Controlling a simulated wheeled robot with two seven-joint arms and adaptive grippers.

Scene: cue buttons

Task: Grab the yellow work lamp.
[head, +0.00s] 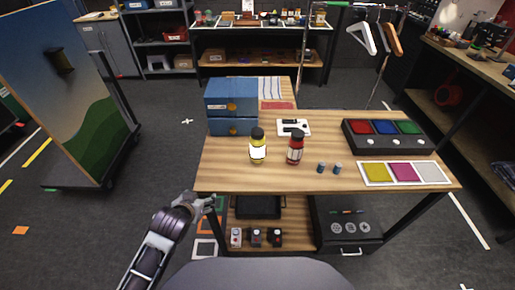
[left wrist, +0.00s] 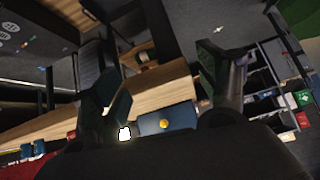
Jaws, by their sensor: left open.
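The yellow work lamp (head: 257,147) appears to be the upright yellow object with a black top and a bright white face, standing on the wooden table (head: 230,177). In the left wrist view a glowing white patch (left wrist: 124,134), probably its face, shows low beside the left-hand finger, with its body mostly hidden. My left gripper (head: 207,204) is open and empty, in front of the table's left front corner, lower left of the lamp and apart from it. My right gripper is out of view.
A red object (head: 295,148) with a black top stands right of the lamp. Stacked blue boxes (head: 231,107) stand behind it. Two small blue-grey cylinders (head: 328,168), a button box (head: 387,136) and a colour-square mat (head: 404,173) are to the right. The table's front left is clear.

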